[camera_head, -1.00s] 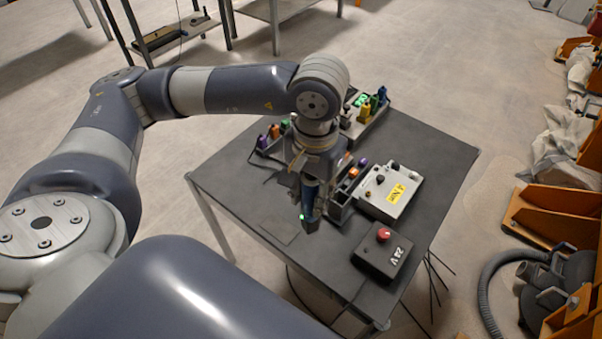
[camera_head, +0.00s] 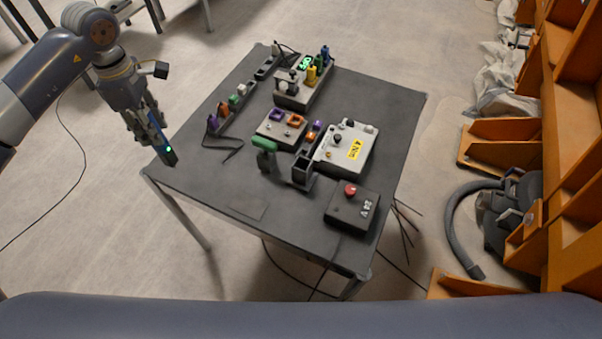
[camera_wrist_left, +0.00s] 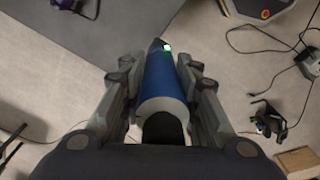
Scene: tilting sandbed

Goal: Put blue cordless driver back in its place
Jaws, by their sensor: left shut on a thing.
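My left gripper (camera_head: 148,122) is at the left, beside the near-left corner of the table and above its height. It is shut on the blue cordless driver (camera_head: 157,131), whose black end with a green light points down to the right. In the left wrist view the driver's blue body (camera_wrist_left: 163,82) lies between the two fingers, with the green light at its far end. On the table, a black open-topped holder (camera_head: 302,174) looks empty. A green-topped tool (camera_head: 265,146) stands just left of it. My right gripper is out of view.
The dark table (camera_head: 205,185) carries a grey box with a yellow label (camera_head: 343,150), a 24 V box with a red knob (camera_head: 351,207), a block with colored tools (camera_head: 303,85) and a row of plugs (camera_head: 233,106). The table's front left is mostly clear.

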